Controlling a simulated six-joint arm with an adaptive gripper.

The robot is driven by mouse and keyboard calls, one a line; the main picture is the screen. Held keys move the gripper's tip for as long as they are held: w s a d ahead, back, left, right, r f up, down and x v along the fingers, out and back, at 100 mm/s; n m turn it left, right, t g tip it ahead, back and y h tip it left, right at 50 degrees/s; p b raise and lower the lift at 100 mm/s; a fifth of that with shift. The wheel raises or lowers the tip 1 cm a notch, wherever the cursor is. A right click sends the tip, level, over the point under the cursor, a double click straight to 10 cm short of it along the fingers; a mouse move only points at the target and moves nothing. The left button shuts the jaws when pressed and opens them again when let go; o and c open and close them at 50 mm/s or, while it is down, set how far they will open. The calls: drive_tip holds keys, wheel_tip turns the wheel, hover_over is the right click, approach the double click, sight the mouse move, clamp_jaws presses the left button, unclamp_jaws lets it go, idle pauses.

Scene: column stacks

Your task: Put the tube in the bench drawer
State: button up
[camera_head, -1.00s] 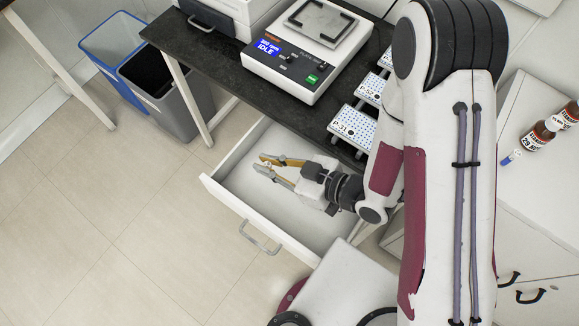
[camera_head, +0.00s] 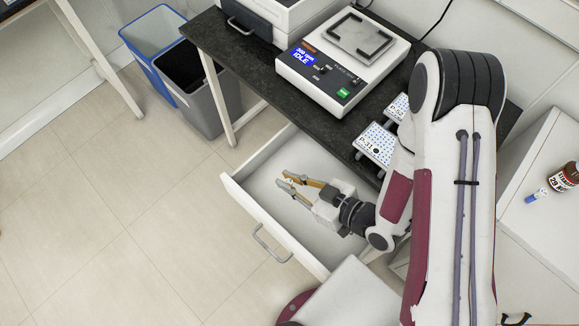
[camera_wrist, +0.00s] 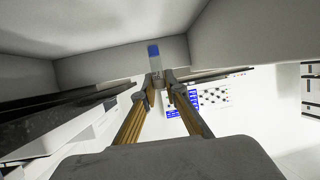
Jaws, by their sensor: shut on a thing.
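The tube (camera_wrist: 155,62), pale with a blue cap, stands between my fingertips in the wrist view. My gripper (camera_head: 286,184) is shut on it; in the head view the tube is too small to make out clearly. The bench drawer (camera_head: 236,190) is white, pulled open and empty apart from my gripper, which is over its inside with the fingers pointing left. In the wrist view my gripper (camera_wrist: 158,84) has pale drawer-like walls beyond it. I cannot tell how high the tube is above the drawer floor.
The dark bench top (camera_head: 240,70) overhangs the drawer's back. Grey (camera_head: 200,100) and blue (camera_head: 150,40) bins stand at left. A brown bottle (camera_head: 567,177) lies on the white cabinet (camera_head: 525,235), near a small blue-ended item (camera_head: 536,195).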

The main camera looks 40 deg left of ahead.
drive_tip(key=shift+f, duration=0.1)
drive_tip(key=shift+f, duration=2)
drive_tip(key=shift+f, duration=0.1)
drive_tip(key=o, duration=0.6)
drive_tip(key=shift+d, duration=0.1)
drive_tip(key=shift+v, duration=1.55)
drive_tip(key=shift+r, duration=3.6)
